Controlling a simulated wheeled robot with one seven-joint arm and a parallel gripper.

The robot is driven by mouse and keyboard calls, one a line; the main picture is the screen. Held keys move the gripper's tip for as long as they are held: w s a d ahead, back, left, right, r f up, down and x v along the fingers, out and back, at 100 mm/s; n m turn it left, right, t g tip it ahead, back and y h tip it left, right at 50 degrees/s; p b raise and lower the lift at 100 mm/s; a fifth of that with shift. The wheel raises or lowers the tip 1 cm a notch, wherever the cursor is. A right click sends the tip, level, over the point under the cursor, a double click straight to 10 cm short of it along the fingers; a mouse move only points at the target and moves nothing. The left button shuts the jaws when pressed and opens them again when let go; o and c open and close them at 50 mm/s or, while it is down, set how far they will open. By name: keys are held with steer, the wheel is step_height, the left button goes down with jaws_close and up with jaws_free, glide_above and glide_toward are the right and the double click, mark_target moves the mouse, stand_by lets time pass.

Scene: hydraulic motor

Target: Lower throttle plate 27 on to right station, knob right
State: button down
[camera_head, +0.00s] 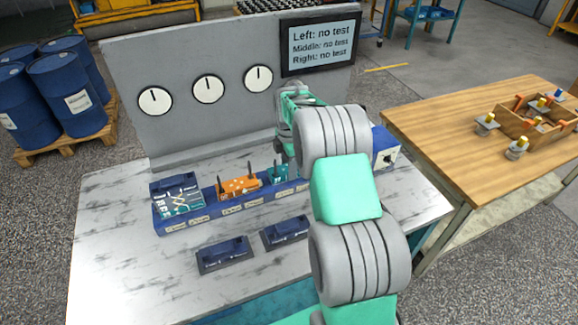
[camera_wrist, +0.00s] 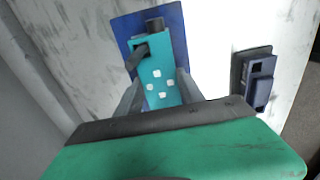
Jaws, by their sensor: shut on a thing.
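In the wrist view my gripper (camera_wrist: 159,90) is shut on the teal throttle plate (camera_wrist: 157,72), one finger on each long side. The plate has several white square marks and a dark knob (camera_wrist: 154,25) at its top end; no number is readable. Behind it lies a blue base (camera_wrist: 123,28), and I cannot tell whether they touch. In the head view a teal piece (camera_head: 279,172) with a dark upright rod shows at the right part of the blue manifold (camera_head: 240,208).
An orange plate (camera_head: 238,185) sits on the middle station, and a block with a white-lined diagram (camera_head: 178,197) on the left. Blue blocks on dark bases (camera_head: 222,252) stand in front; one shows in the wrist view (camera_wrist: 258,82). A gauge panel (camera_head: 125,65) stands behind.

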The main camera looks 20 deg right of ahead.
steer(key=c, duration=0.6)
jaws_free()
steer(key=shift+f, duration=0.1)
steer(key=shift+c, duration=0.2)
